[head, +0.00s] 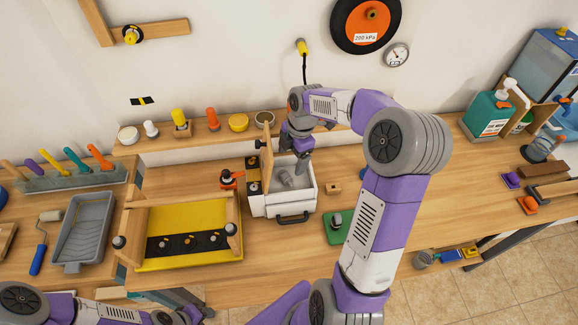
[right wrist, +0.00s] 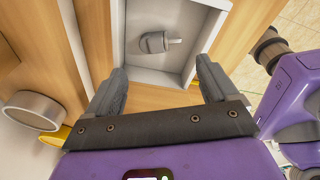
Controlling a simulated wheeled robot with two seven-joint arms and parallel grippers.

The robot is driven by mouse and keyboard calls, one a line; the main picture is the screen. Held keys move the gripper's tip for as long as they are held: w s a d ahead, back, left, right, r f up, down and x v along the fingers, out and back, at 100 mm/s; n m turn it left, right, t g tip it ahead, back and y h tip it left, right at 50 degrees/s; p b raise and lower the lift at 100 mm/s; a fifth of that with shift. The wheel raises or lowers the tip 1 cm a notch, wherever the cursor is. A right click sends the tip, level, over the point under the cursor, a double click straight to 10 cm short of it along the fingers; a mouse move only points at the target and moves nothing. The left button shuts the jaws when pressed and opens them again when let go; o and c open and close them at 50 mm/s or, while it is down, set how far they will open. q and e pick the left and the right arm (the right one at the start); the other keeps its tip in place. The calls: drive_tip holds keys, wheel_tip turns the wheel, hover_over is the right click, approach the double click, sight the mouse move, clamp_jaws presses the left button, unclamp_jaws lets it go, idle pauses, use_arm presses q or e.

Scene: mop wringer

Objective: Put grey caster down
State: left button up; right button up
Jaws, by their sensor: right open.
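The grey caster (head: 287,181) lies on its side on the floor of a white box (head: 309,205). In the right wrist view the caster (right wrist: 152,42) shows a rounded grey body with a short, lighter stem pointing right, and the box's white wall (right wrist: 205,32) beside it. My right gripper (head: 302,168) is over the back part of the box. In the right wrist view its fingers (right wrist: 160,80) are spread wide with nothing between them, and the caster lies beyond the tips, apart from them. My left arm shows at the bottom left, but its gripper is out of sight.
A raised wooden lid (head: 267,153) stands at the box's left side. A green pad (head: 337,229) with a small grey part lies to the right, near a small wooden block (head: 333,188). A yellow board (head: 190,219) is at left. The bench right of the pad is mostly clear.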

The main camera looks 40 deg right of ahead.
drive_tip(key=shift+s+d+r, duration=0.1)
drive_tip(key=shift+r, duration=0.8)
drive_tip(key=shift+s+d+r, duration=0.1)
drive_tip(key=shift+r, duration=0.75)
